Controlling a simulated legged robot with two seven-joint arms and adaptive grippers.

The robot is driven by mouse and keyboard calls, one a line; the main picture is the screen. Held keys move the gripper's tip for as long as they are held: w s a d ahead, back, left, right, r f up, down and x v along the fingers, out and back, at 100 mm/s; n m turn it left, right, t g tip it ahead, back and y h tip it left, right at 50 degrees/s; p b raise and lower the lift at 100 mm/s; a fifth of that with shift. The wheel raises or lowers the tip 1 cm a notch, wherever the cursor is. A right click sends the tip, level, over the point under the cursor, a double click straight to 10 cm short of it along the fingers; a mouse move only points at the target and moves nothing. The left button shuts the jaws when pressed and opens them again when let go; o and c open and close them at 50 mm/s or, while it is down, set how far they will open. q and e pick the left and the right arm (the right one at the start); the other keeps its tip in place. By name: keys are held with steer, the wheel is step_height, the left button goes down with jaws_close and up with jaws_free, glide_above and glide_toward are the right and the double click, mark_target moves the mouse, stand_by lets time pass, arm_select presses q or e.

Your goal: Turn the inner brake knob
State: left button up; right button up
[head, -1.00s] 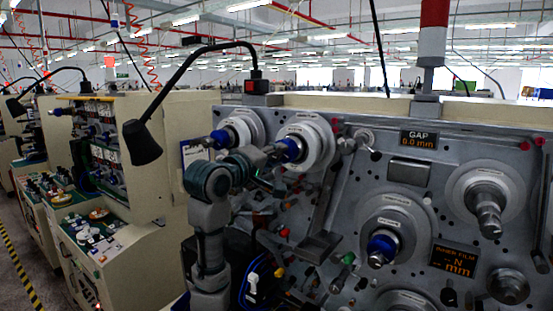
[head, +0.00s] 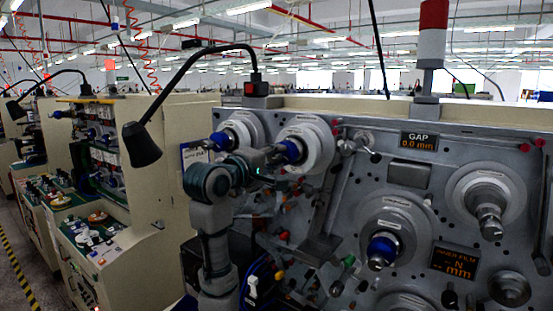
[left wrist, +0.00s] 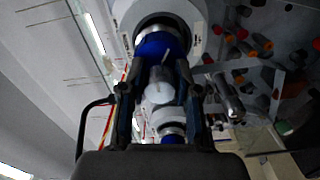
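A spindle with a blue collar and silver tip (head: 290,150) stands out from the machine's front panel, in front of a white disc. A second blue-collared spindle (head: 221,141) is to its left. My left gripper (head: 262,167) is just below and left of the first spindle in the head view. In the left wrist view my left gripper (left wrist: 161,72) has its fingers apart, on either side of a silver end piece (left wrist: 159,88) in front of a blue collar (left wrist: 158,46). Contact cannot be told. No label marks the inner brake knob. My right gripper is not in view.
A black lamp (head: 143,142) hangs at the left of my arm. Another blue-collared spindle (head: 382,250) and a bare metal spindle (head: 489,212) stand out on the right. Several small coloured knobs, among them a green one (head: 348,262), sit low on the panel.

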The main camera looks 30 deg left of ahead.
arm_select(q)
steer(key=o, duration=0.4)
steer(key=shift+a, duration=0.1)
steer(key=shift+w+a+f, duration=0.1)
steer(key=shift+a, duration=0.1)
steer(key=s+a, duration=0.1)
steer(key=s, duration=1)
steer(key=shift+s, duration=0.4)
steer(key=shift+f, duration=0.15)
